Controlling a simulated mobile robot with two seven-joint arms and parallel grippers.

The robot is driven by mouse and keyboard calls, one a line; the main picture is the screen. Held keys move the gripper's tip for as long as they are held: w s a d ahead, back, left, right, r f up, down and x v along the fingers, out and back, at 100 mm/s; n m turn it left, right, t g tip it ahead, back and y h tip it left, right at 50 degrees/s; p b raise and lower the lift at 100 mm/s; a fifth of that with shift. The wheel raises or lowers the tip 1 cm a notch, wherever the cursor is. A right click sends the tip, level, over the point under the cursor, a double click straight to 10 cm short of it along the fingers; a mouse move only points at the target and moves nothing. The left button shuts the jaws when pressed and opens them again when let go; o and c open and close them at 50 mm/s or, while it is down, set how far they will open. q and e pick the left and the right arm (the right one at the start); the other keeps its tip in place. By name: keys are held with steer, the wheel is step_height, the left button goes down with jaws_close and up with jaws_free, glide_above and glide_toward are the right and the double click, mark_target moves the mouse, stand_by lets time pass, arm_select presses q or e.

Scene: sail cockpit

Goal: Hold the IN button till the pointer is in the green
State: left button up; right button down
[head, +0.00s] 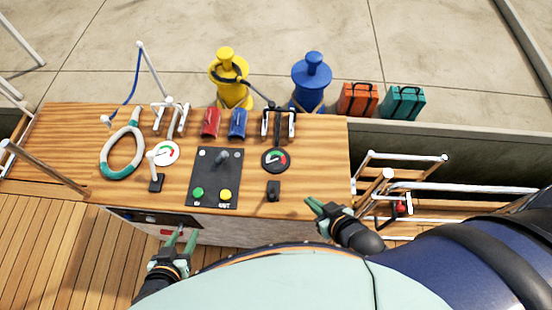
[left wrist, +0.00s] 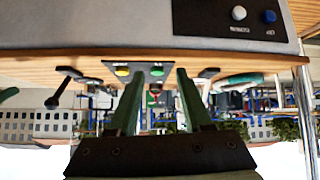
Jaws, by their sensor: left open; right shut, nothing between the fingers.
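A dark panel (head: 215,165) on the wooden console top carries a green button (head: 198,193), its label seeming to read IN, and a yellow button (head: 226,194) labelled OUT. Both buttons also show in the left wrist view, green (left wrist: 157,71) and yellow (left wrist: 122,71). My left gripper (head: 182,236) is open and empty, in front of the console's front edge, apart from the buttons. My right gripper (head: 314,205) is shut and empty, right of the panel.
Small levers (head: 157,182) and (head: 273,190) stand beside the panel. Rails (head: 405,158) are at right. A lower panel (head: 150,217) is on the console front.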

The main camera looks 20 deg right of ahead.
arm_select(q)
jaws_close()
steer(key=shift+w, duration=0.1)
stand_by(1.5)
